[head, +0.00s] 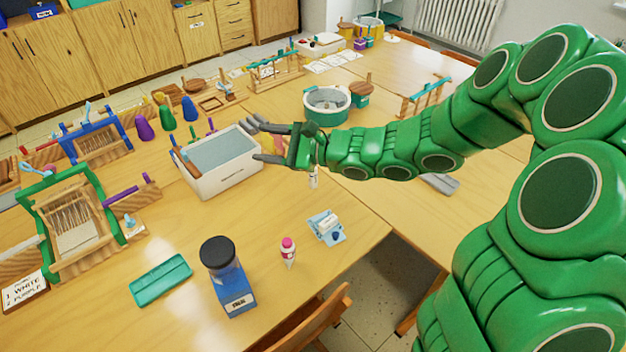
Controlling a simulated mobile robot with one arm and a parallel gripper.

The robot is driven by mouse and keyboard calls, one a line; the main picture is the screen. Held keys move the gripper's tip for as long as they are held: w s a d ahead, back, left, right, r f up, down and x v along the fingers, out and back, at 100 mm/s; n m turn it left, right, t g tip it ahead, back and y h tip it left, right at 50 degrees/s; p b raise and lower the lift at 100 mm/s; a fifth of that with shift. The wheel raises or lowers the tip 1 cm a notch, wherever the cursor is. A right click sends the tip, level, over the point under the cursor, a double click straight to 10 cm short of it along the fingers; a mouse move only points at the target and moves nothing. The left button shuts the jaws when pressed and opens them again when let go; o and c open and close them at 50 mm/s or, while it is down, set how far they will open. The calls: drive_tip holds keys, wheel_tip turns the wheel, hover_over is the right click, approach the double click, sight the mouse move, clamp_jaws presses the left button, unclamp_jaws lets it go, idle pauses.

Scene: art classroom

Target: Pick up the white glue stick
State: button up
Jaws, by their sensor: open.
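My gripper (255,140) is open, its two dark fingers spread and pointing left. A small white bottle or stick with a pink cap (288,251) stands nearer the table's front edge. A white piece (328,222) lies on a small blue holder to its right.
A blue container with a dark top (227,277) and a teal case (161,280) are at the front. Wooden looms (75,222) and coloured cones fill the left. A round teal-and-white tub (326,104) stands behind my wrist. A chair (310,322) is at the front edge.

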drive_tip(key=w+d+f+m+t+h, duration=0.1)
drive_tip(key=w+d+f+m+t, duration=0.1)
drive_tip(key=w+f+m+t, duration=0.4)
drive_tip(key=m+t+h, duration=0.1)
drive_tip(key=m+h, duration=0.6)
drive_tip(key=m, duration=0.2)
approach(315, 178)
drive_tip(key=x, duration=0.3)
drive_tip(key=shift+w+a+r, duration=0.15)
drive_tip(key=shift+w, duration=0.3)
drive_tip(key=shift+x, duration=1.25)
drive_tip(key=shift+f+x, duration=0.15)
drive_tip(key=shift+x, duration=0.9)
drive_tip(key=shift+f+x, duration=0.15)
drive_tip(key=shift+x, duration=0.95)
drive_tip(key=shift+w+a+f, duration=0.15)
drive_tip(key=shift+a, duration=0.15)
drive_tip(key=c, duration=1)
